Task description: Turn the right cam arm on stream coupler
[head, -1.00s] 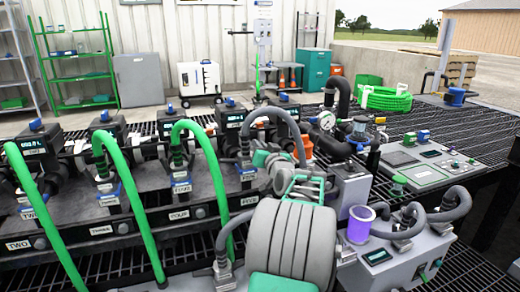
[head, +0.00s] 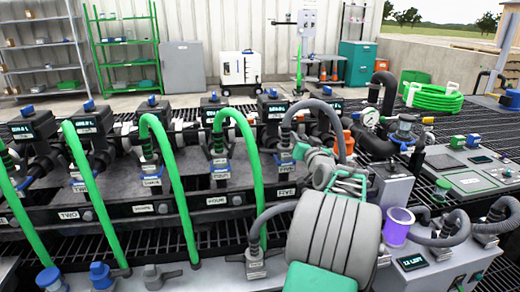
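A grey hose (head: 330,113) arches from the manifold outlet marked FIVE (head: 285,192). A grey coupler with a hose (head: 254,262) stands low in the middle, with a small label plate I cannot read and a short lever on its left side. Its right side is close to my arm, and I cannot make out a right cam arm clearly. I cannot tell for sure that this is the stream coupler. My gripper (head: 303,153) is at the far end of my grey and green arm, near outlet FIVE. Its fingers are too small and overlapped to judge.
Several green hoses (head: 175,190) arch along the manifold at left. Blue caps (head: 100,275) and a grey cap with side levers (head: 160,276) line the lower ledge. A purple cup-like fitting (head: 397,226) and a grey box with a display (head: 415,265) stand at right.

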